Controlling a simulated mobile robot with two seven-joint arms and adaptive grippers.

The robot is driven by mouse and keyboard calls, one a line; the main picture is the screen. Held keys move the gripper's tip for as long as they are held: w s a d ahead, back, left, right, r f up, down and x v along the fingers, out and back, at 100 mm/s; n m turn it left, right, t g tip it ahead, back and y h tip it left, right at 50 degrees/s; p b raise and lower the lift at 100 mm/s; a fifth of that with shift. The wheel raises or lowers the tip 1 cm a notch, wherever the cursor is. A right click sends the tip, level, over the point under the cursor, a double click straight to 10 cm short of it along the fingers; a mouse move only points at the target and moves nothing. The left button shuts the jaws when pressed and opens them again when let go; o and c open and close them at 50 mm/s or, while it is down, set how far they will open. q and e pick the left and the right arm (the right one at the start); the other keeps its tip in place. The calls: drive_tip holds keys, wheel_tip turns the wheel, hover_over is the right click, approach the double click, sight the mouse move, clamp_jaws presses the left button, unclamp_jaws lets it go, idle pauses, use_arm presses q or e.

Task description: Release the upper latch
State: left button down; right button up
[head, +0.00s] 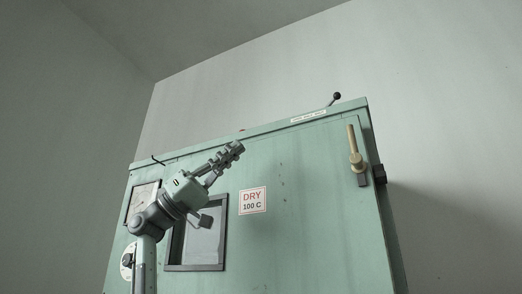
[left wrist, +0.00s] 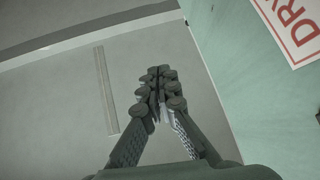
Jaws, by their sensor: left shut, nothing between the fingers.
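A pale green cabinet (head: 305,225) with a large door fills the middle of the head view. A brass-coloured latch handle (head: 353,140) stands nearly upright at the door's upper right corner, beside a dark catch (head: 379,174) on the cabinet's edge. My left gripper (head: 238,149) is in front of the door's upper left part, well left of the latch and apart from it. In the left wrist view its fingers (left wrist: 158,74) are closed together with nothing between them. The latch does not show in the left wrist view. My right gripper is not in view.
A "DRY 100 C" sign (head: 253,201) is on the door, right of a dark-framed window (head: 205,262). A gauge (head: 144,199) and a dial (head: 128,261) are at the left. A black-knobbed lever (head: 335,98) rises from the top. The space between gripper and latch looks clear.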

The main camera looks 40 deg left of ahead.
use_arm(q)
drive_tip(key=shift+s+a, duration=0.3)
drive_tip(key=shift+a, duration=0.35)
drive_tip(key=shift+s+a, duration=0.25)
drive_tip(key=shift+a, duration=0.35)
